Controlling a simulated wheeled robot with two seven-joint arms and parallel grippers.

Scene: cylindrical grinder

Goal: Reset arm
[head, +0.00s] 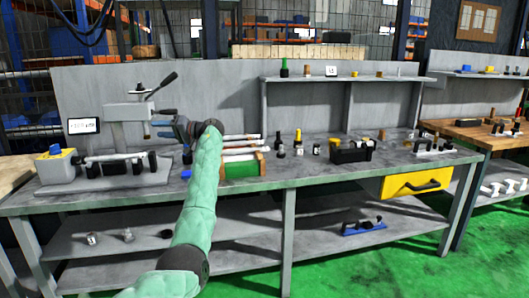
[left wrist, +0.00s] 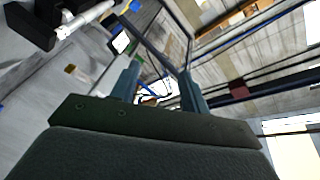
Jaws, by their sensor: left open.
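My left arm, in a pale green sleeve, reaches up from the bottom of the head view over the grey workbench (head: 300,180). My left gripper (head: 170,128) is above the bench's left part, pointing left toward the grey grinder (head: 128,112). In the left wrist view its two blue-grey fingers (left wrist: 160,85) stand apart with nothing between them. Whether it touches anything is not clear, but no object is held. My right gripper is in neither view.
The grinder's dark lever (head: 160,85) sticks up near the gripper. A green tray (head: 240,170) with white rods sits right of the arm. A black holder (head: 350,152) and small bottles stand further right. A yellow drawer (head: 415,184) hangs open-fronted under the bench.

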